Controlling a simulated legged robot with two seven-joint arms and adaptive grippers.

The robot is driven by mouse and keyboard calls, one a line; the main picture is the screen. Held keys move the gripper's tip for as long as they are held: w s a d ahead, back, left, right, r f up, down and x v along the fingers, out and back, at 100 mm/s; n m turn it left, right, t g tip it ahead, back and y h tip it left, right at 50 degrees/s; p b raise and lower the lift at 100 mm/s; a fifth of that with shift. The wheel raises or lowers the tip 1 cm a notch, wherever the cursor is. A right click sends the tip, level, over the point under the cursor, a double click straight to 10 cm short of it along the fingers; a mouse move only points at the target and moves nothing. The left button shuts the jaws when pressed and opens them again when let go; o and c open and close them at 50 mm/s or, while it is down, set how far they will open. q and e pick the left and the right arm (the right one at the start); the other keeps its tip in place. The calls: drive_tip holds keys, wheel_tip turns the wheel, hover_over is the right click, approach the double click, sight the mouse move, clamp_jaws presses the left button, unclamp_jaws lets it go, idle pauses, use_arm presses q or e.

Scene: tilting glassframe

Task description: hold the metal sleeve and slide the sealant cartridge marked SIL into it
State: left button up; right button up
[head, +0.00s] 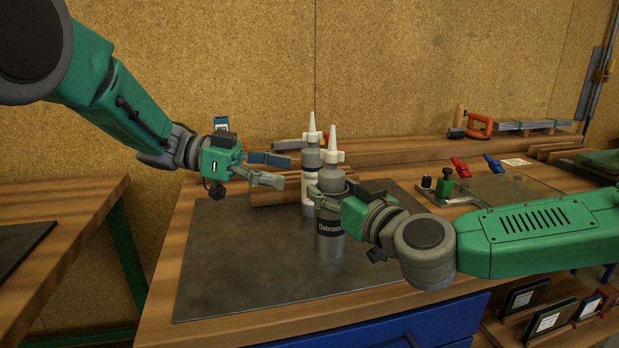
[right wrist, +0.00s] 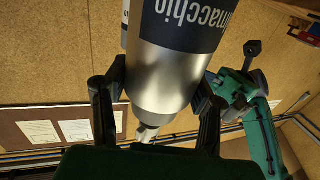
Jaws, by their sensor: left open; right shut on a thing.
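In the right wrist view the sleeve (right wrist: 160,75) lies between the fingers (right wrist: 155,105). Another grey cartridge (head: 311,160) with a white nozzle and pale label stands just behind. The SIL mark is not readable on either. My left gripper (head: 285,171) is open and empty, left of the rear cartridge.
A dark mat (head: 235,270) covers the bench, with free room at front left. A brown wooden block (head: 285,190) lies behind the cartridges. Red clamps (head: 461,168) and a green-knobbed fixture (head: 444,187) are at right.

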drive_tip(key=shift+a+r, duration=0.1)
use_arm(q)
drive_tip(key=v, duration=0.4)
drive_tip(key=shift+r, duration=0.1)
drive_tip(key=shift+d, duration=0.1)
use_arm(e)
drive_tip(key=o, duration=1.3)
drive_tip(key=shift+s, duration=0.1)
